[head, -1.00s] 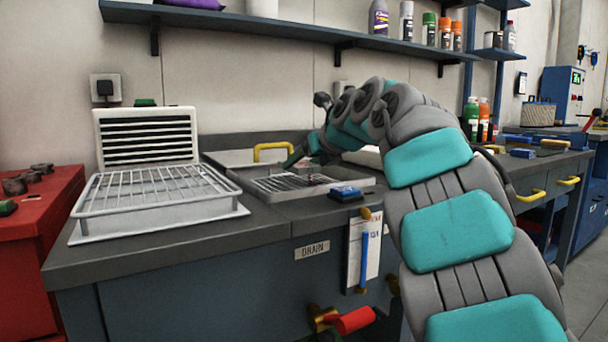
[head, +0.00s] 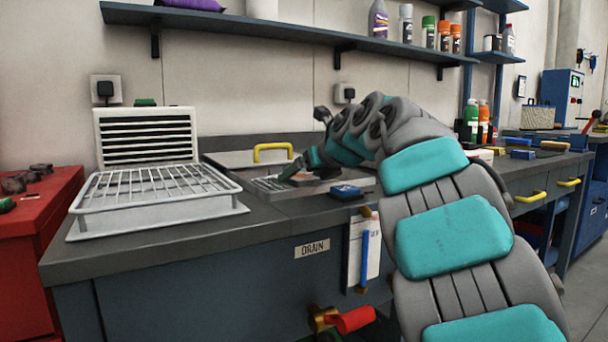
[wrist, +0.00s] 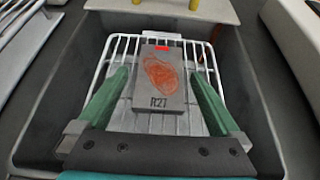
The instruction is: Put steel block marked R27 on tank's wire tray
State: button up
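The steel block marked R27 (wrist: 160,90) is grey, with a reddish-brown oval patch and a red mark on its upper face. In the wrist view it lies flat over the wires of the white wire tray (wrist: 118,48), inside the dark grey tank (wrist: 70,60). My gripper (wrist: 160,73) is open. Its two green fingers are on either side of the block, with narrow gaps showing. In the head view my gripper (head: 299,172) is low at the tank (head: 362,181); part of the wire tray (head: 268,184) shows to its left, and the block is hard to make out.
A larger white wire rack (head: 150,190) stands on the bench to the left. The tank's lid with a yellow handle (head: 272,147) is behind it. A blue block-like item (head: 345,191) is at the tank's front edge. A shelf with bottles (head: 290,30) hangs above.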

jog(key=shift+r, duration=0.1)
jog(key=shift+s+d+r, duration=0.1)
jog(key=shift+s, duration=0.05)
jog(key=v, duration=1.1)
jog(key=shift+s+d+r, duration=0.1)
jog(key=shift+s+d, duration=0.05)
jog(key=shift+s, duration=0.05)
